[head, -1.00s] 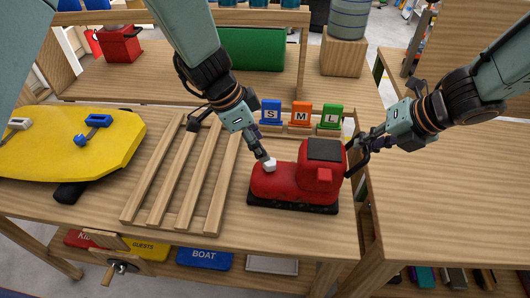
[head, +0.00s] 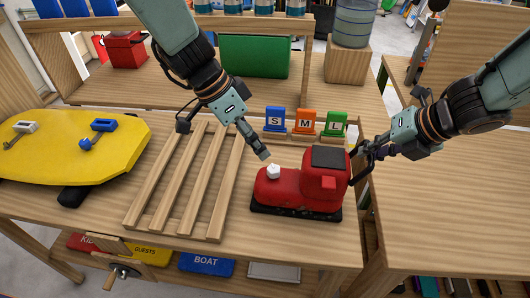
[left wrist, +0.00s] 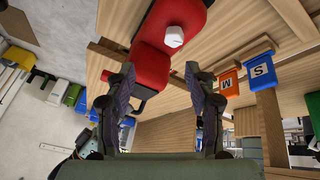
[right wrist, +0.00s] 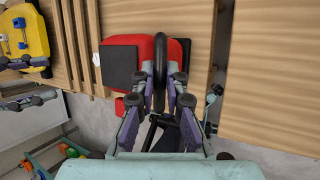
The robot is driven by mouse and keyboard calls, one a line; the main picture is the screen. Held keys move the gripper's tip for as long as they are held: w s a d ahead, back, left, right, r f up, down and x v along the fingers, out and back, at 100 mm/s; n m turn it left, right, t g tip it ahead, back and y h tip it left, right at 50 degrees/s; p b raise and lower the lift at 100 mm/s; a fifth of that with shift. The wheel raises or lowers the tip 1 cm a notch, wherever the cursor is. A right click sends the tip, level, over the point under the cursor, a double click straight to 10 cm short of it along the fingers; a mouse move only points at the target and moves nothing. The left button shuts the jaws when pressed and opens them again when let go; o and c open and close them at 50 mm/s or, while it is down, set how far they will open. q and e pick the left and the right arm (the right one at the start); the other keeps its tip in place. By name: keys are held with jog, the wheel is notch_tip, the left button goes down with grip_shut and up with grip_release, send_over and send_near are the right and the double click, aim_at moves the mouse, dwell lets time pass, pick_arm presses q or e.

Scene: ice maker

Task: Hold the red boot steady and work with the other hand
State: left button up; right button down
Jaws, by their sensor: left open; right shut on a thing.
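The red boot (head: 302,190) lies on the wooden bench with a dark sole and a black top. A white knob (head: 273,172) sits on its toe part; it also shows in the left wrist view (left wrist: 174,36). My right gripper (head: 366,148) is at the boot's right side. In the right wrist view its fingers (right wrist: 160,95) are shut on a black loop-shaped handle (right wrist: 159,62) at the boot. My left gripper (head: 262,152) is open and empty, just above and behind the white knob, apart from it. In the left wrist view its fingers (left wrist: 158,85) are spread.
A slatted wooden rack (head: 186,182) lies left of the boot. A yellow board (head: 70,145) with small tools is further left. Blue S (head: 275,119), orange M (head: 305,122) and green L (head: 334,124) blocks stand behind the boot. Another wooden table (head: 450,205) is at right.

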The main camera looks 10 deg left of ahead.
pick_arm(q)
jog(key=f+n+h, duration=0.1)
jog(key=n+h, duration=0.1)
jog(key=n, duration=0.2)
jog(key=s+d+f+n+g+h, duration=0.1)
jog(key=f+n+h, duration=0.1)
jog(key=n, duration=0.2)
jog(key=s+f+n+h, duration=0.1)
jog(key=f+n, duration=0.1)
jog(key=n, duration=0.2)
jog(key=shift+d+g+h, duration=0.3)
jog(key=shift+d+h, duration=0.1)
jog(key=n, duration=0.1)
jog(key=n+h, duration=0.1)
jog(key=shift+a+f+n, duration=0.15)
jog(key=shift+f+n, duration=0.2)
jog(key=shift+n, duration=0.05)
notch_tip(320, 180, down, 2)
jog(key=a+n+t+h, duration=0.2)
jog(key=n+h, duration=0.1)
jog(key=n, duration=0.5)
jog(key=n+t+h, duration=0.2)
jog(key=n+t, duration=0.3)
jog(key=n, duration=0.6)
send_near(274, 168)
jog(key=x, duration=1)
jog(key=shift+c, duration=0.4)
